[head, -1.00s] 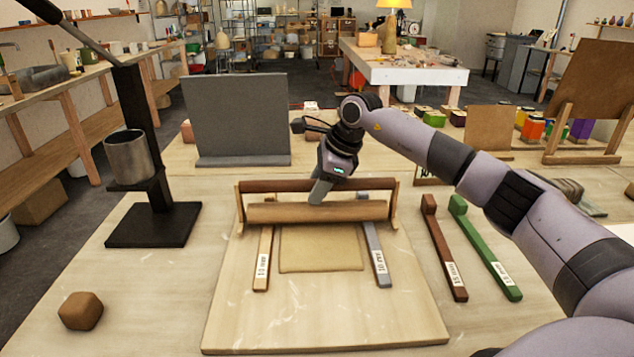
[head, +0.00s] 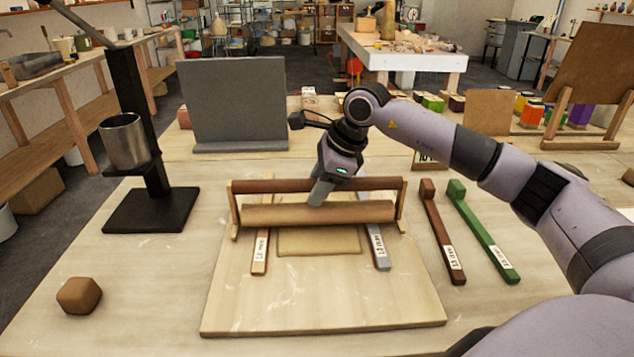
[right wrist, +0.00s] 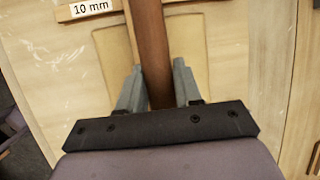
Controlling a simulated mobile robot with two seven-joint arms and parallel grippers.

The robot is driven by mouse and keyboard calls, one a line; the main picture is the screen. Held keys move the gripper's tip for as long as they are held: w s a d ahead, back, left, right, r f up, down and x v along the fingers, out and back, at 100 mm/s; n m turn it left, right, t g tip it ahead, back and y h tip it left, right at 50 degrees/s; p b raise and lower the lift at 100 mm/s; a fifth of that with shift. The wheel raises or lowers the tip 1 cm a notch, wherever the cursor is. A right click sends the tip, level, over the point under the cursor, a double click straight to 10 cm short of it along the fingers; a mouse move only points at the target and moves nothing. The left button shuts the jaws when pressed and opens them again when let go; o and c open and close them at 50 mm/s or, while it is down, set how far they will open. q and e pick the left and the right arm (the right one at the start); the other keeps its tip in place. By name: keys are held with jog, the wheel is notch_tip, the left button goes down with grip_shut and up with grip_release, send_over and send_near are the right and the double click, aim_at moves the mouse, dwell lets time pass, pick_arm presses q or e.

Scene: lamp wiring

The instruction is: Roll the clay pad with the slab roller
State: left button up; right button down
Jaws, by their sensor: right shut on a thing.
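The slab roller has a wooden cylinder (head: 270,214) and a dark red-brown handle bar (head: 270,186) in a light wooden frame. My right gripper (head: 320,192) is shut on the handle bar near its middle, and the right wrist view shows the bar (right wrist: 150,45) between the two fingers (right wrist: 157,85). The flat tan clay pad (head: 318,241) lies on the wooden board (head: 320,300), its far part hidden by the roller. A tan strip (head: 261,252) lies left of the pad and a grey strip (head: 377,250) right of it, both under the roller. My left gripper is not in view.
A red-brown strip (head: 442,235) and a green strip (head: 484,235) lie right of the board. A clay lump (head: 79,295) sits at the front left. A black stand (head: 152,208) with a metal cup and a grey upright panel (head: 233,105) stand behind. The board's front is clear.

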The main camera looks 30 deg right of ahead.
jog(key=shift+s+a+f+b, duration=0.1)
jog(key=shift+s+a+b, duration=0.1)
jog(key=shift+s+a, duration=0.5)
jog(key=shift+s+a+b, duration=0.25)
jog(key=shift+s+a, duration=0.1)
jog(key=shift+s, duration=0.75)
jog(key=shift+s+a+f+b, duration=0.1)
jog(key=shift+s+a+b, duration=0.1)
jog(key=shift+s+a, duration=0.5)
jog(key=shift+s+d, duration=0.2)
